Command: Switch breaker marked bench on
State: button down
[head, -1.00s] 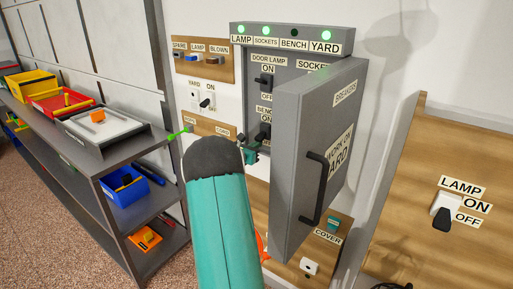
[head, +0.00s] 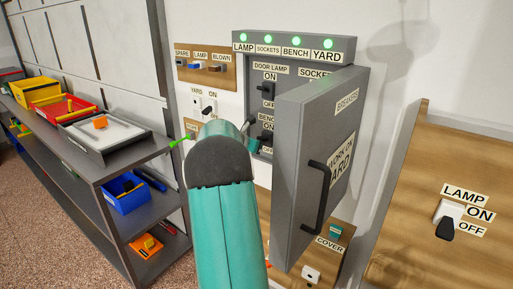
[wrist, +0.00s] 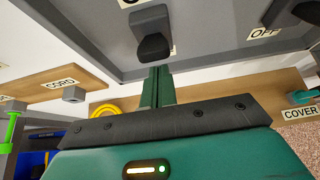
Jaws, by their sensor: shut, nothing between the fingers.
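The bench breaker (head: 266,136) is a black switch low in the left column inside the open grey breaker box (head: 241,75). In the wrist view its black lever (wrist: 152,45) shows up close. The bench light (head: 295,41) on top of the box glows green, like the lamp, sockets and yard lights. My gripper (head: 253,143) is at the breaker, partly hidden by my arm in the head view. In the wrist view its narrow green fingers (wrist: 157,72) are shut and empty, just below the lever; I cannot tell whether they touch it.
The box door (head: 315,130) with its black handle (head: 314,200) stands open close to the right of my arm. The door lamp breaker (head: 266,89) sits above the bench one. A yard switch (head: 208,105) is on the wall to the left. Shelves with bins (head: 125,194) stand further left.

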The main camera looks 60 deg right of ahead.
jog(key=shift+r, duration=0.8)
jog(key=a+f+v, duration=0.1)
jog(key=v, duration=0.8)
jog(key=shift+a+f, duration=0.15)
jog(key=shift+f, duration=0.15)
jog(key=shift+w, duration=0.1)
dwell(0.4)
